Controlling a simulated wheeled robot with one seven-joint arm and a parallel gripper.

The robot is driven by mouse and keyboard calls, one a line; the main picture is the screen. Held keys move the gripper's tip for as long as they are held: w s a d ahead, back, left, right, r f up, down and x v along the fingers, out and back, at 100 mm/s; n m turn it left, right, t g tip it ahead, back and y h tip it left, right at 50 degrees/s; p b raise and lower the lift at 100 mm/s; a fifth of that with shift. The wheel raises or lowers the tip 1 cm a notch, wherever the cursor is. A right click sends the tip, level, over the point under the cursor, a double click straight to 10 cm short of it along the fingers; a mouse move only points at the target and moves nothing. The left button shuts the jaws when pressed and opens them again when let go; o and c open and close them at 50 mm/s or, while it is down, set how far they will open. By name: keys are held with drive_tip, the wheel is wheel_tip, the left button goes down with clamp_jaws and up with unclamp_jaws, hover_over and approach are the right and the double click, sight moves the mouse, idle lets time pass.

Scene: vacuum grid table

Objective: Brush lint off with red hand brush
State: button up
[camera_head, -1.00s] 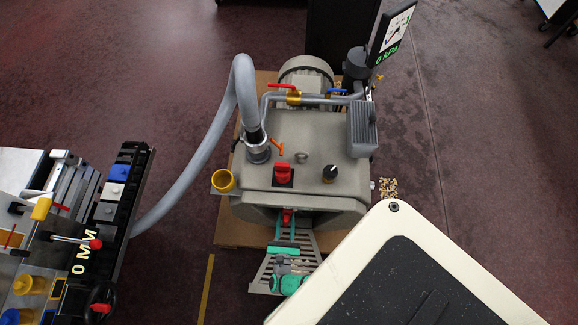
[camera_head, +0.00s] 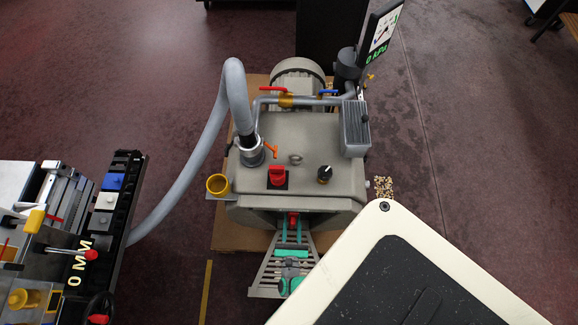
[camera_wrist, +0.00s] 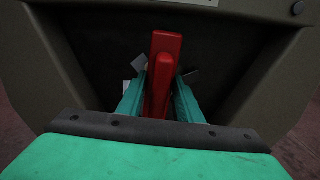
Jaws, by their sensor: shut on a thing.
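The red hand brush (camera_head: 293,219) shows at the front opening of the grey vacuum pump (camera_head: 245,208). Its red handle (camera_wrist: 163,75) stands upright in the middle of the wrist view. My gripper (camera_head: 292,228) has its two teal fingers closed on the handle, one on each side; they also show in the wrist view (camera_wrist: 160,95). The brush's bristles are hidden. Small pale flakes, which look like lint, show beside the fingers against the dark recess, one at the left (camera_wrist: 138,63) and one at the right (camera_wrist: 190,73).
The recess has grey housing walls at both sides (camera_wrist: 290,75). A yellow cup (camera_head: 218,184) and a grey hose (camera_head: 190,175) are at the pump's left. A machine bench (camera_head: 120,200) stands at far left.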

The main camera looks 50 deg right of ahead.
drive_tip(key=shift+s+d, duration=1.75)
drive_tip(key=shift+s, duration=0.2)
drive_tip(key=v, duration=0.6)
drive_tip(key=shift+s+a, duration=0.1)
drive_tip(key=shift+a, duration=0.05)
drive_tip(key=v, duration=0.2)
drive_tip(key=shift+s+a, duration=0.25)
drive_tip(key=shift+a, duration=0.05)
